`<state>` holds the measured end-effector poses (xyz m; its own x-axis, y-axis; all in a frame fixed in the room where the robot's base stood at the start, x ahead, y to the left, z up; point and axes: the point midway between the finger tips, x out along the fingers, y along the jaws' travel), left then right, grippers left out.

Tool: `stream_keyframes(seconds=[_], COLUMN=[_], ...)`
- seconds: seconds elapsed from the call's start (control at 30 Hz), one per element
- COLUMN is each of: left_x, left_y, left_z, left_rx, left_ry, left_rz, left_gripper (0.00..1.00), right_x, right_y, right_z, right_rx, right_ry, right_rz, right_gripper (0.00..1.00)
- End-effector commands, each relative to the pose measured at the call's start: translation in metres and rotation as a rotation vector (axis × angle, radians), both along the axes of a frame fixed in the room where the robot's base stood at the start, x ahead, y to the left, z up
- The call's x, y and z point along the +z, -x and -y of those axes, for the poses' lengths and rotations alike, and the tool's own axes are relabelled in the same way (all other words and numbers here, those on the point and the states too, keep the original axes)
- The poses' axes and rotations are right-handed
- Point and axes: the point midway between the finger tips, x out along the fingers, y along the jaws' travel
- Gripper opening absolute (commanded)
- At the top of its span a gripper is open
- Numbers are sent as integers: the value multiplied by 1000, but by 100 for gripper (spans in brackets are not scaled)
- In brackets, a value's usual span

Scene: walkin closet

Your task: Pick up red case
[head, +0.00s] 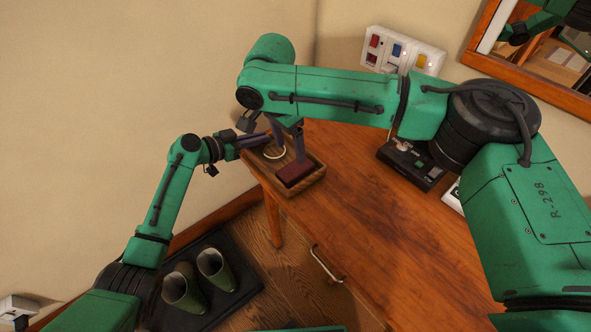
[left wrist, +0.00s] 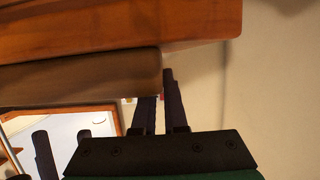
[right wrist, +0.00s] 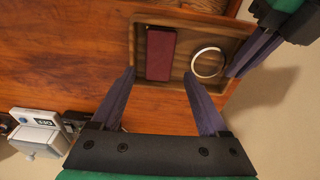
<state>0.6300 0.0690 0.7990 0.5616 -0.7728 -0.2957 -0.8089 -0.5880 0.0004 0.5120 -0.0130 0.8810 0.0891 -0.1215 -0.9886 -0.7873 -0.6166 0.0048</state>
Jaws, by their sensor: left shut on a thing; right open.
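The red case (head: 294,174) lies flat in a shallow wooden tray (head: 311,184) at the table's far left corner. In the right wrist view, the case (right wrist: 160,55) lies inside the tray (right wrist: 137,40), left of a pale ring (right wrist: 195,62). My right gripper (right wrist: 160,80) is open and empty, its fingertips apart at the near end of the case. My left gripper (head: 266,140) is shut on the tray's wall at the ring end; its fingers also show at the tray edge in the left wrist view (left wrist: 160,88). Their exact contact is partly hidden.
The wooden table (head: 390,240) is mostly clear in front. A black device (head: 412,165) stands at the back, below a wall panel (head: 402,52). Green boots (head: 198,282) stand on a dark mat on the floor. A mirror (head: 540,55) hangs on the right.

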Motion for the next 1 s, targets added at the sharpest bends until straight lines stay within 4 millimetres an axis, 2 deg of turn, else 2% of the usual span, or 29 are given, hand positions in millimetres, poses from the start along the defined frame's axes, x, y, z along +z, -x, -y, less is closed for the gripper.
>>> stream_keyframes(seconds=[0.03,0.23,0.4,0.5,0.67,0.87,0.9,1.0], left_x=[0,0,0,0,0,0,0,0], left_y=[0,0,0,0,0,0,0,0], left_z=[0,0,0,0,0,0,0,0], left_rx=[0,0,0,0,0,0,0,0], left_ry=[0,0,0,0,0,0,0,0], left_rz=[0,0,0,0,0,0,0,0], left_gripper=[0,0,0,0,0,0,0,0], right_x=[-11,-39,-71,-79,-79,-79,-79,-79], right_y=[-1,-4,-7,-8,-8,-8,-9,-8], right_z=[2,6,13,13,13,13,13,13], right_rx=[0,-1,-2,-2,-1,-1,-1,-1], right_ry=[1,-1,-1,-3,-3,-3,-4,-4], right_rz=[-2,2,1,2,3,3,4,4], right_gripper=[78,78,78,78,78,5,2,2])
